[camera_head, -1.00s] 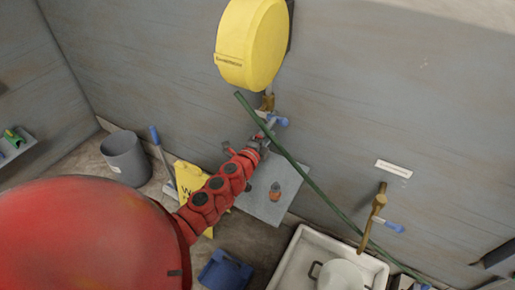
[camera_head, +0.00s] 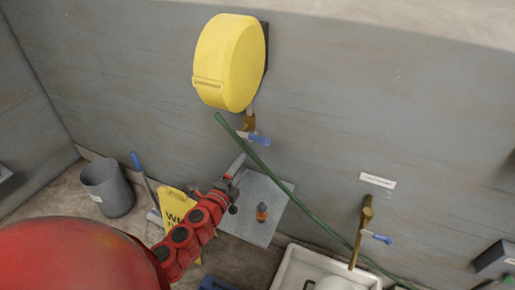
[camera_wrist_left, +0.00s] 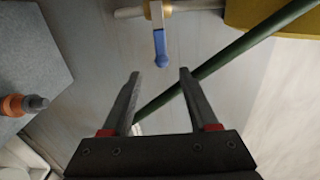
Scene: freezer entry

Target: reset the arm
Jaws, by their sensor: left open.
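My red left arm comes in from the lower left in the head view. Its gripper (camera_head: 235,172) is in front of the grey wall, below the yellow hose reel and near the grey shelf. In the left wrist view the two fingers (camera_wrist_left: 158,85) are apart with nothing between them. A brass valve with a blue lever (camera_head: 258,139) sits under the reel, apart from the gripper. The blue lever (camera_wrist_left: 160,48) also shows ahead of the fingertips in the wrist view. My right gripper is not in view.
A yellow hose reel (camera_head: 226,62) hangs on the wall. A green hose (camera_head: 298,198) runs diagonally down right, close to the gripper. A grey shelf (camera_head: 262,225) bears an orange-and-dark item (camera_head: 262,211). A bucket (camera_head: 107,188), yellow sign (camera_head: 176,208) and white sink (camera_head: 283,271) are below.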

